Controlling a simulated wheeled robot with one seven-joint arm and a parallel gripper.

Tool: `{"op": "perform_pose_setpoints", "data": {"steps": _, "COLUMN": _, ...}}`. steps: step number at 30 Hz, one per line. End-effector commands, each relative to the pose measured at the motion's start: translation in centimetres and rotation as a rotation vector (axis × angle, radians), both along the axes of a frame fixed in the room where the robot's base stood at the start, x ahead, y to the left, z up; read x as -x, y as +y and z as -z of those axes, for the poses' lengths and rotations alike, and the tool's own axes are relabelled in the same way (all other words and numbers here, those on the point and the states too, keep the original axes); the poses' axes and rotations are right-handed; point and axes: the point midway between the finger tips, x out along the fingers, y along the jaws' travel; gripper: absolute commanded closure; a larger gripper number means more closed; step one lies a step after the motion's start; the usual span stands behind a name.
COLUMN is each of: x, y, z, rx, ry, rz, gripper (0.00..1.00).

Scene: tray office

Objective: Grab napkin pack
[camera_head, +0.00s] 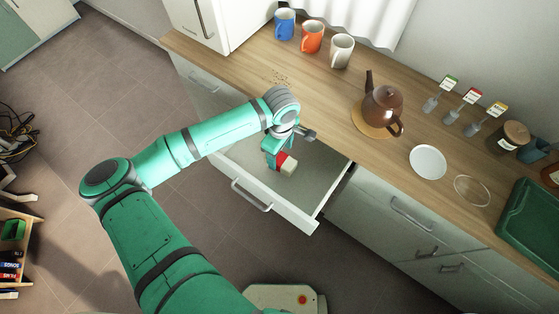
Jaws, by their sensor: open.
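What looks like the napkin pack (289,167), a small cream block with a red band, is in the open drawer (318,187) below the counter. My gripper (274,160) reaches down over the drawer, right at the pack's left side. Its jaws are open. The wrist hides part of the pack, and I cannot tell whether the fingers touch it or stand around it.
The wooden counter (330,95) above holds blue, orange and white mugs, a brown teapot (382,106), a white saucer (428,162) and a green tray (530,225). The drawer's front panel and side walls surround the pack; the rest of its floor looks empty.

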Motion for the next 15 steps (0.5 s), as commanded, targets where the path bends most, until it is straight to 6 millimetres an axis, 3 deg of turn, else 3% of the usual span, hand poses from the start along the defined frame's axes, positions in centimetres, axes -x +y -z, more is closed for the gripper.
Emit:
{"op": "perform_pose_setpoints", "data": {"steps": 7, "x": 0.0, "y": 0.0, "z": 1.3, "rx": 0.003, "ry": 0.001, "rz": 0.000, "gripper": 0.35}}
{"op": "perform_pose_setpoints", "data": {"steps": 15, "x": 0.0, "y": 0.0, "z": 4.3, "rx": 0.004, "ry": 0.004, "rz": -0.003, "gripper": 0.35}}
